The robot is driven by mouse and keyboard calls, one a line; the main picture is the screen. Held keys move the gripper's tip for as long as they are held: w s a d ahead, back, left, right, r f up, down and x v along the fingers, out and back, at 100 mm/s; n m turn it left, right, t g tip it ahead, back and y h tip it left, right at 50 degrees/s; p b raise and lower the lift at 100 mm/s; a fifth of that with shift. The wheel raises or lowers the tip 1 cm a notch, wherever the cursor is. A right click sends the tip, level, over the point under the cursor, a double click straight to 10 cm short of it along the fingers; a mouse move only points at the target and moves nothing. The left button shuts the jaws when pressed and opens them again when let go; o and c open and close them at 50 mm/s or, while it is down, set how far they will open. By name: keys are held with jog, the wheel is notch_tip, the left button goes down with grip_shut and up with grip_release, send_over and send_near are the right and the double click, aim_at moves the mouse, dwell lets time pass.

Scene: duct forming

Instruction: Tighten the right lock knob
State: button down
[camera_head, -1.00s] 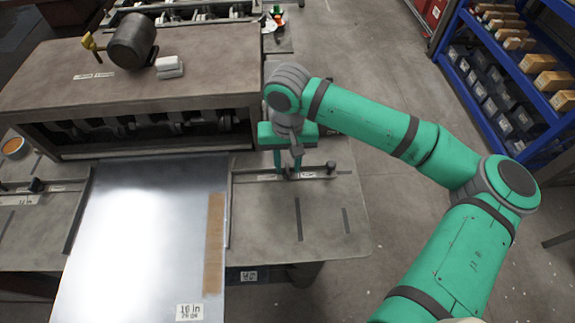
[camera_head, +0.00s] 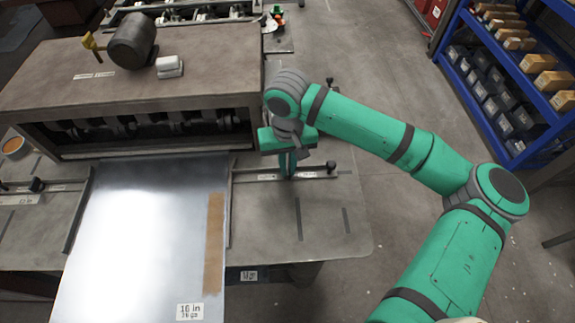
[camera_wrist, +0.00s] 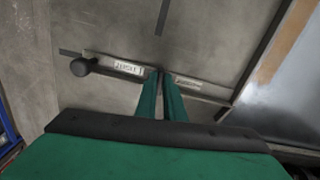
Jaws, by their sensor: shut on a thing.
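The right guide bar (camera_head: 255,178) runs from the guide rail beside the metal sheet toward the right, with two small labels; it also shows in the wrist view (camera_wrist: 205,93). My gripper (camera_head: 288,173) points down at the middle of this bar. In the wrist view its two green fingers (camera_wrist: 161,75) are close together over the bar between the labels, shut on the right lock knob, which they almost wholly hide. A separate black knob (camera_head: 331,167) stands at the bar's outer end, apart from my fingers, and shows at left in the wrist view (camera_wrist: 82,67).
The shiny sheet (camera_head: 140,240) lies left of my gripper. A blue shelf rack (camera_head: 480,50) stands at the far right. The front-right tabletop is clear.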

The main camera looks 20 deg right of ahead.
jog(key=shift+n, duration=1.6)
jog(key=c, duration=1.9)
grip_release()
jog(key=shift+d, duration=0.1)
jog(key=shift+o, duration=0.2)
jog(key=shift+r, duration=0.1)
notch_tip(320, 180, up, 11)
jog(key=shift+f, duration=0.2)
jog(key=shift+c, duration=0.6)
